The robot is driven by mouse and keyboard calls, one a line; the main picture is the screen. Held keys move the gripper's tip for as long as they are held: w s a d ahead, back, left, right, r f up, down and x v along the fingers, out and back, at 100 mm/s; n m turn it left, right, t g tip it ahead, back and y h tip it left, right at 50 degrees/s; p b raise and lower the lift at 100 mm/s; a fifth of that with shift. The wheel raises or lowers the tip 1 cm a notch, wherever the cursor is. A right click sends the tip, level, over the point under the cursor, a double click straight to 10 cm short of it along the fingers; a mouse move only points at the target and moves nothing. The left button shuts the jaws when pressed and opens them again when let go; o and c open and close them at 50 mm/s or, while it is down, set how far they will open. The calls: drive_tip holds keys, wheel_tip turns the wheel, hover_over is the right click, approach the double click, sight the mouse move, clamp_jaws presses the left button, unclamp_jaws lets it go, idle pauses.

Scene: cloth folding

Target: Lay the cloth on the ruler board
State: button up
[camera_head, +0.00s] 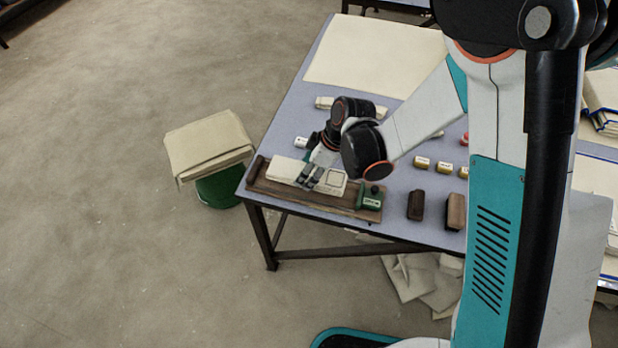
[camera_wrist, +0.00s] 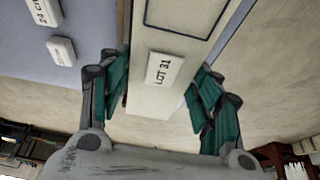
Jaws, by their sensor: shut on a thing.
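The cream cloth (camera_head: 285,169) is a folded strip along the dark wooden ruler board (camera_head: 300,200) at the table's near edge. I cannot tell whether it rests on the board or is just above it. My gripper (camera_head: 311,177) is over the strip's middle, pointing down, its fingers shut on the cloth. In the wrist view the cloth (camera_wrist: 150,100) lies between the green finger pads (camera_wrist: 163,95), showing a "LOT 31" label and a dark printed outline. A green block (camera_head: 369,198) with a dark knob sits at the board's right end.
A cream stack (camera_head: 210,145) sits on a green bucket (camera_head: 218,190) left of the table. Two dark blocks (camera_head: 416,205) and several small yellow-labelled pieces (camera_head: 421,162) lie right of the board. A large cream sheet (camera_head: 375,55) covers the table's far part. Pale scraps lie underneath.

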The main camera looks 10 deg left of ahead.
sight(312, 173)
drive_tip(key=shift+f+b, duration=0.5)
drive_tip(key=shift+f, duration=1.15)
drive_tip(key=shift+f, duration=0.15)
drive_tip(key=o, duration=1.2)
drive_tip(key=shift+r, duration=0.3)
drive_tip(key=p+v, duration=0.4)
drive_tip(key=v, duration=0.7)
drive_tip(key=shift+d+r, duration=0.15)
drive_tip(key=shift+r, duration=0.25)
